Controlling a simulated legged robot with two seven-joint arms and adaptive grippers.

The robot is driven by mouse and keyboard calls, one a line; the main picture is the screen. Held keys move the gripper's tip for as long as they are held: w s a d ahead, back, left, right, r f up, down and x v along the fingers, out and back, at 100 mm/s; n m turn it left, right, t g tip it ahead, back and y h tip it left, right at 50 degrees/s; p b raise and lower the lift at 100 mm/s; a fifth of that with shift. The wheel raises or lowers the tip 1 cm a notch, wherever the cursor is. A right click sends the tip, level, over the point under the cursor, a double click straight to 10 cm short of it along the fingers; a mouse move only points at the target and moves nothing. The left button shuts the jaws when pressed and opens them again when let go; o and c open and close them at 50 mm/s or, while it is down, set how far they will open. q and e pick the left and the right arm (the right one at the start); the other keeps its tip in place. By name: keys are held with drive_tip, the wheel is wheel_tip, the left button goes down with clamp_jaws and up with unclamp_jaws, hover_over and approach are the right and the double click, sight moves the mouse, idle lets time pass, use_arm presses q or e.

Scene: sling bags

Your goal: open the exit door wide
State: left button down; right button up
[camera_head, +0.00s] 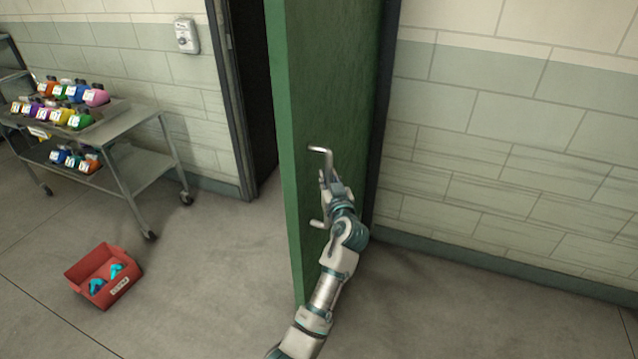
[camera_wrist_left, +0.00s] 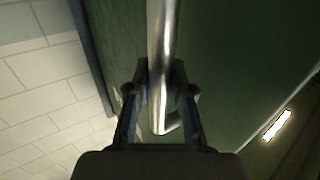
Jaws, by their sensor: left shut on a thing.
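The green exit door (camera_head: 330,80) stands ajar, swung out from its dark frame, with a dark opening to its left. A metal pull handle (camera_head: 319,150) is on the door face. My left gripper (camera_head: 326,182) is at the handle, and its fingers hide part of the bar. In the left wrist view the handle (camera_wrist_left: 162,40) runs between the two fingers of my left gripper (camera_wrist_left: 160,95), which is shut on it. The green door face (camera_wrist_left: 235,50) fills much of that view. My right gripper is not in view.
A metal cart (camera_head: 140,165) with several colourful bags stands at the left. A red box (camera_head: 82,273) with cyan items lies on the floor. A small wall device (camera_head: 187,36) hangs left of the doorway. The block wall (camera_head: 510,150) is right of the door. Floor between box and door is clear.

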use_arm(q)
drive_tip(key=shift+d+r, duration=0.1)
drive_tip(key=shift+r, duration=0.25)
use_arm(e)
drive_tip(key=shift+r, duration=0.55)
use_arm(q)
drive_tip(key=c, duration=1.2)
unclamp_jaws()
drive_tip(key=shift+o, duration=0.9)
drive_tip(key=shift+w+d+f, duration=0.1)
drive_tip(key=shift+d, duration=0.05)
drive_tip(key=v, duration=1.2)
drive_tip(key=shift+d+f, duration=0.25)
drive_tip(key=shift+d, duration=0.1)
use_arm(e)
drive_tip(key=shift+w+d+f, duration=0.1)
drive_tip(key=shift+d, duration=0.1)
use_arm(q)
drive_tip(key=shift+w+a, duration=0.15)
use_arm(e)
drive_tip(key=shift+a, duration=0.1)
